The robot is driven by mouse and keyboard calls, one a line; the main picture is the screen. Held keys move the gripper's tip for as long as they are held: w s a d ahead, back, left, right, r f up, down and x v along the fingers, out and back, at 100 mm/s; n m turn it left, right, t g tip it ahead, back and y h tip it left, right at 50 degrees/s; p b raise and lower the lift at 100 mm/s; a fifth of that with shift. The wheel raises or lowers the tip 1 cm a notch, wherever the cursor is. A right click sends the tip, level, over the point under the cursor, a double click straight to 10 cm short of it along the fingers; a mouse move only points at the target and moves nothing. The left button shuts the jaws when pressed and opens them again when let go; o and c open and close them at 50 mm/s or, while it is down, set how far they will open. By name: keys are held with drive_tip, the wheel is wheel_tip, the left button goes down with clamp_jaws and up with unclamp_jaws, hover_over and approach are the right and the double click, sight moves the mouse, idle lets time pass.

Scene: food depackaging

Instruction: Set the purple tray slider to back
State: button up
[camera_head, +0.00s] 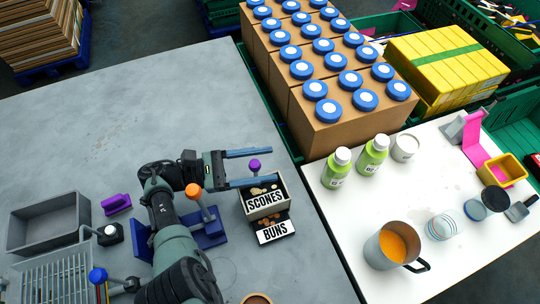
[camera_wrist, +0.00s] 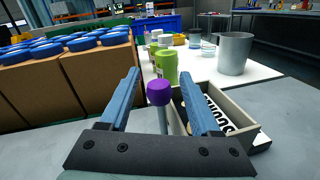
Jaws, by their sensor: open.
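The purple tray slider knob (camera_head: 254,165) is a round purple ball on a thin grey stem, beside a small box tray (camera_head: 282,186) labelled SCONES, with a BUNS label (camera_head: 275,231) in front. My gripper (camera_head: 274,166) is open, with its two blue fingers on either side of the knob in the picture. In the wrist view the purple knob (camera_wrist: 159,92) shows between the open fingers of my gripper (camera_wrist: 161,74), with a gap on both sides and its stem below. No contact is visible. The SCONES tray (camera_wrist: 236,104) is partly hidden behind the right finger.
An orange-knobbed lever (camera_head: 193,190) on a blue base stands left of the tray. A blue knob (camera_head: 98,276), grey bin (camera_head: 47,197) and purple block (camera_head: 117,204) are further left. Brown boxes (camera_head: 325,140) with blue lids stand behind. Green bottles (camera_head: 336,168) and a pot (camera_head: 388,250) are right.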

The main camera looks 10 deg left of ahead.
drive_tip(key=shift+x, duration=0.95)
clamp_jaws()
idle(0.8)
